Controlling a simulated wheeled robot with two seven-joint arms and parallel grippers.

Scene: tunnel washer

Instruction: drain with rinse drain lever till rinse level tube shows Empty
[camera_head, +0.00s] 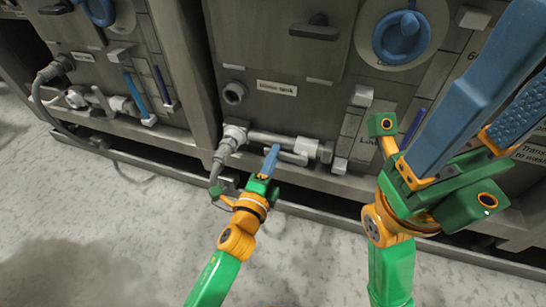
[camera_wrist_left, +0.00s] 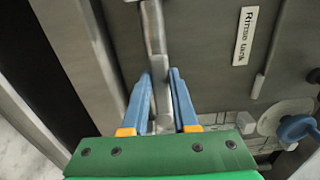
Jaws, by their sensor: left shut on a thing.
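The rinse drain lever (camera_head: 293,157) is a grey metal handle by the horizontal drain pipe (camera_head: 285,140), low on the panel labelled "Rinse tank" (camera_head: 277,88). My left gripper (camera_head: 271,160) is shut on this lever. In the left wrist view its blue fingers (camera_wrist_left: 162,100) stand on both sides of the metal handle (camera_wrist_left: 157,45). A thin dark-blue tube (camera_head: 412,127), possibly the rinse level tube, shows partly behind my right gripper; its reading cannot be made out. My right gripper (camera_head: 503,105) is large and close to the camera, with its fingers apart and nothing seen between them.
A blue round knob (camera_head: 401,37) is at the upper right of the panel. A neighbouring unit at the left has a similar pipe and blue tubes (camera_head: 135,95). A grey hose (camera_head: 218,160) hangs left of the drain pipe. The pale floor (camera_head: 120,240) in front is clear.

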